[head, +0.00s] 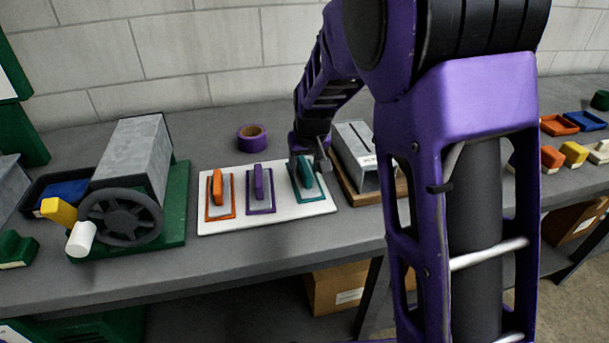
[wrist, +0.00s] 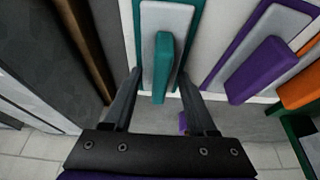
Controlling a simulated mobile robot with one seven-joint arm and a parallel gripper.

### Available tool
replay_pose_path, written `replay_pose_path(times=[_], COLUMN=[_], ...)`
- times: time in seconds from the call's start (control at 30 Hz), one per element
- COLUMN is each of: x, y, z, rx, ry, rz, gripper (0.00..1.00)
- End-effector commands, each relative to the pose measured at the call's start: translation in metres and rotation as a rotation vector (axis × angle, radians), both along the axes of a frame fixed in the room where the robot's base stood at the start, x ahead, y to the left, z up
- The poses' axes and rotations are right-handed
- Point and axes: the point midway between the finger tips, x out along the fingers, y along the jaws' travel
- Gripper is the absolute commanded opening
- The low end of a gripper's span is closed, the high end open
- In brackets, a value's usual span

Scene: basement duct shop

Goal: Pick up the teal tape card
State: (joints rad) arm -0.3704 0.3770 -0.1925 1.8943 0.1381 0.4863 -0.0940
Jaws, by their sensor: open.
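The teal tape card (head: 316,190) lies at the right end of a white board (head: 225,227), with a grey panel and a raised teal grip bar. In the wrist view the teal card (wrist: 162,65) is upper centre, its bar standing up toward the camera. My gripper (head: 308,162) is over the card's far part in the head view and hides some of it. In the wrist view my gripper (wrist: 160,80) is open, one finger on each side of the bar, with nothing held. I cannot tell whether the fingers touch the card.
A purple card (head: 260,203) and an orange card (head: 219,210) lie left of the teal one. A grey metal box (head: 352,147) on a wooden base stands close on the right. A purple tape roll (head: 252,138) sits behind the board.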

Motion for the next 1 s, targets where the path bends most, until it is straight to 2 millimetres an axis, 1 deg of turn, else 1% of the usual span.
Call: replay_pose_path(times=[0.47,0.57,0.7,0.8,1.0], x=[-0.0002,-0.0003,-0.0004,-0.0004,-0.0003], y=[-0.0002,-0.0002,-0.0002,-0.0002,-0.0002], z=[-0.0049,-0.0042,-0.0043,-0.0043,-0.0041], rx=[0.0,0.0,0.0,0.0,0.0], ry=[0.0,0.001,0.001,0.001,0.0], rz=[0.0,0.0,0.0,0.0,0.0], gripper=[0.57,0.41,0.16,0.0,0.0])
